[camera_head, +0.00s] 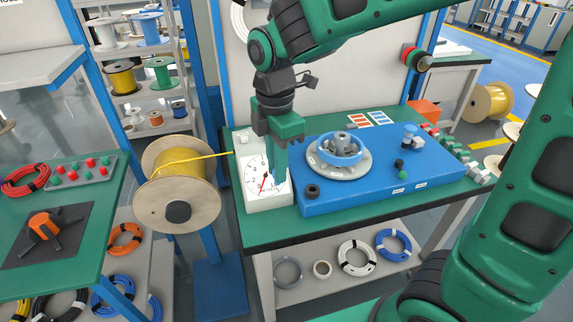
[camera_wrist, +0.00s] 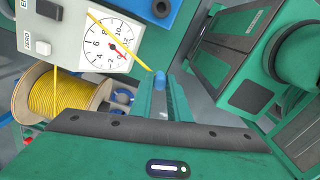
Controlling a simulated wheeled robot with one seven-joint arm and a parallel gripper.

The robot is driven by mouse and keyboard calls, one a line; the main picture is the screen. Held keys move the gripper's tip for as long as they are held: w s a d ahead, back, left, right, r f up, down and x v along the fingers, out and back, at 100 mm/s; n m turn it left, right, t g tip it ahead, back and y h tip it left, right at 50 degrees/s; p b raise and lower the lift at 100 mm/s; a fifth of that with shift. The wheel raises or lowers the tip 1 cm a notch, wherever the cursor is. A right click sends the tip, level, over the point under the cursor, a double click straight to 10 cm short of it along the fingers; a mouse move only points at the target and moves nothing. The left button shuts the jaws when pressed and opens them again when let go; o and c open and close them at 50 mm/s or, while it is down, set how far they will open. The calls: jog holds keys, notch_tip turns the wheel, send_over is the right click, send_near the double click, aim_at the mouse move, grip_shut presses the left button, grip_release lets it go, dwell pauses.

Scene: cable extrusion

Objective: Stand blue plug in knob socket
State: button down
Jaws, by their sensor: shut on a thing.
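My gripper (camera_head: 279,170) points down in front of the white dial box (camera_head: 257,197), left of the blue machine housing (camera_head: 340,203). In the wrist view its two green fingers (camera_wrist: 160,92) are shut on a blue plug (camera_wrist: 159,80), a small rounded piece showing at the fingertips. In the head view I cannot tell the plug from the fingers. A black ring-shaped socket (camera_head: 311,191), which looks like the knob socket, sits on the housing's front left corner, right of my gripper. It shows at the top of the wrist view (camera_wrist: 161,9).
A yellow cable (camera_head: 210,156) runs from the spool (camera_head: 178,180) toward the dial box. A wheel with a blue ring (camera_head: 338,155) stands on the housing. Coils lie on the shelf below.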

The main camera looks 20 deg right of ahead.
jog(key=c, duration=2.2)
grip_release()
jog(key=shift+c, duration=1.4)
jog(key=shift+r, duration=0.65)
jog(key=w+d, duration=0.8)
jog(key=d, duration=0.4)
jog(key=w+d, duration=0.8)
jog(key=d, duration=0.4)
jog(key=shift+w+d, duration=0.15)
jog(key=shift+w, duration=0.15)
jog(key=shift+f, duration=0.2)
jog(key=shift+f, duration=1.8)
jog(key=shift+f, duration=0.4)
